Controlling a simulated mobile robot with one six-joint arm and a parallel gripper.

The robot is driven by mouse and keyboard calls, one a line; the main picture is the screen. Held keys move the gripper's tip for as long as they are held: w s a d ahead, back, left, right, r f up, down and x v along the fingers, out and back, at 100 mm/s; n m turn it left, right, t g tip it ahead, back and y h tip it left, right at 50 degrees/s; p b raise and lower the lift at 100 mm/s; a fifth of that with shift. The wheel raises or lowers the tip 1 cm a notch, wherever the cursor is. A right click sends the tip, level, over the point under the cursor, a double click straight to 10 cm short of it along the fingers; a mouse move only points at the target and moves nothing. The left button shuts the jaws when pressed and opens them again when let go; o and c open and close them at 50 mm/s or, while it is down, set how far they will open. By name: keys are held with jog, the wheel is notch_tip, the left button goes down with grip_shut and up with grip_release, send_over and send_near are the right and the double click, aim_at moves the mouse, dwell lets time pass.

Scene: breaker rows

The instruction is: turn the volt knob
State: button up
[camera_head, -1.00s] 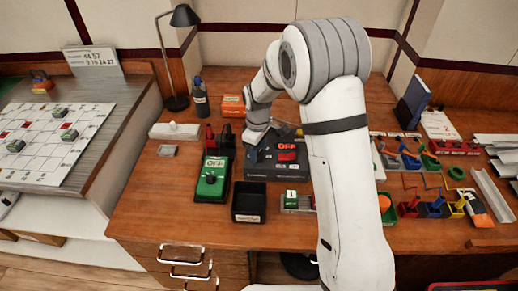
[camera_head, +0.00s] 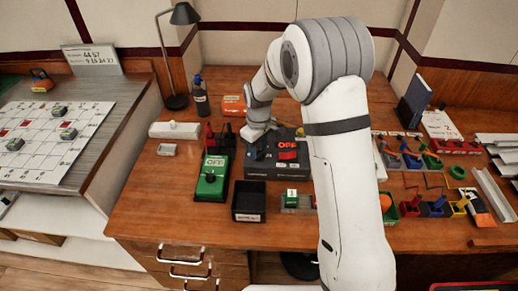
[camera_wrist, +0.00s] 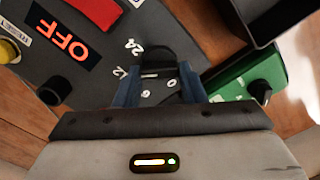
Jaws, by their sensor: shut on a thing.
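A dark grey supply box (camera_head: 278,172) with a red switch and a lit OFF display stands mid-desk in the head view. In the wrist view its panel (camera_wrist: 105,58) shows the OFF display and a printed scale with 24 and 0. A black knob (camera_wrist: 152,62) sits by this scale, between my blue fingers. My gripper (camera_wrist: 155,88) is shut on this knob, which is partly hidden by shadow and the fingers. In the head view my gripper (camera_head: 258,150) is over the left part of the box and the knob cannot be made out.
A green OFF box (camera_head: 212,187) with a black knob stands left of the supply box, close to my gripper. A black open bin (camera_head: 248,217) is in front. A second black knob (camera_wrist: 55,90) is on the panel. Bottle (camera_head: 201,98) and lamp (camera_head: 178,102) stand behind left.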

aim_at(259, 150)
jog(key=m+b, duration=0.1)
jog(key=m, duration=0.3)
jog(key=shift+w+m, duration=0.1)
jog(key=shift+m, duration=1.5)
jog(key=o, duration=1)
notch_tip(259, 150, up, 8)
jog(key=shift+f+b, duration=0.1)
jog(key=shift+b, duration=0.2)
